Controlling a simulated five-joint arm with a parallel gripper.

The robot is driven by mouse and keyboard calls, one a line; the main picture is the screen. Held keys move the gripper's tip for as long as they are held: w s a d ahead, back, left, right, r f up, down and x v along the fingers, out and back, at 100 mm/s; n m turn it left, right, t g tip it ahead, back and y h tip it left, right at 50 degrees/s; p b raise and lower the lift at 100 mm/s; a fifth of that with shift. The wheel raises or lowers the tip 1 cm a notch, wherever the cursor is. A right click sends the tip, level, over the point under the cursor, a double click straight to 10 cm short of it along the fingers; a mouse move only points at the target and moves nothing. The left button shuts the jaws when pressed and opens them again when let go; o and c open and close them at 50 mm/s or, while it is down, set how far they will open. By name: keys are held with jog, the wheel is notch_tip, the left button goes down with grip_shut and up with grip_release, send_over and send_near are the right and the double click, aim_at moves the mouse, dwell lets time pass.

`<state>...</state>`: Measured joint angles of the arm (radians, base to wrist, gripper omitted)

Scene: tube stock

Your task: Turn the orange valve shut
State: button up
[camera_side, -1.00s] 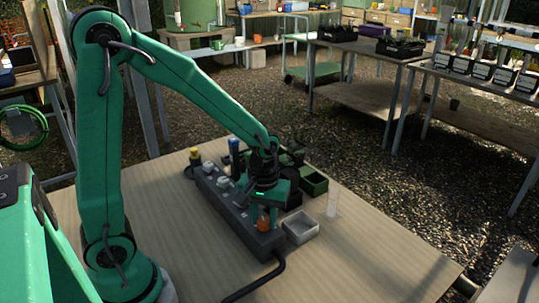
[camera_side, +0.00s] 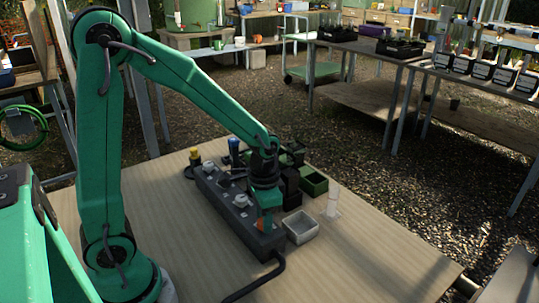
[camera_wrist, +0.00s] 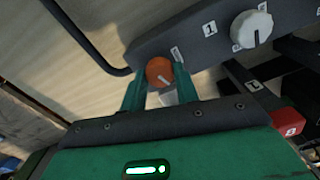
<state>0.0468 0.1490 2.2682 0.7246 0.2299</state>
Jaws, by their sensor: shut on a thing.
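The orange valve (camera_wrist: 160,72) is a round knob with a pale pointer line, at the near end of a dark grey manifold block (camera_side: 232,211). In the wrist view my gripper (camera_wrist: 160,78) has its two green fingers on either side of the knob, shut on it. In the side view my gripper (camera_side: 264,222) reaches down onto the block's near end, and only a bit of the orange valve (camera_side: 261,226) shows beside the fingers. In the wrist view the pointer line slants down to the right.
White knobs (camera_side: 241,200) sit further along the block; one, beside a "1" label, shows in the wrist view (camera_wrist: 251,29). A grey tray (camera_side: 300,227), a clear tube (camera_side: 333,200) and a green bin (camera_side: 313,182) stand to the right. A dark hose (camera_side: 266,277) leaves the near end.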

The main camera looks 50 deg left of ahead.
jog(key=m, duration=0.3)
jog(key=shift+m, duration=0.4)
dwell(0.3)
jog(key=o, duration=1)
jog(key=shift+c, duration=0.2)
jog(key=shift+r, duration=0.1)
jog(key=shift+r, duration=3.85)
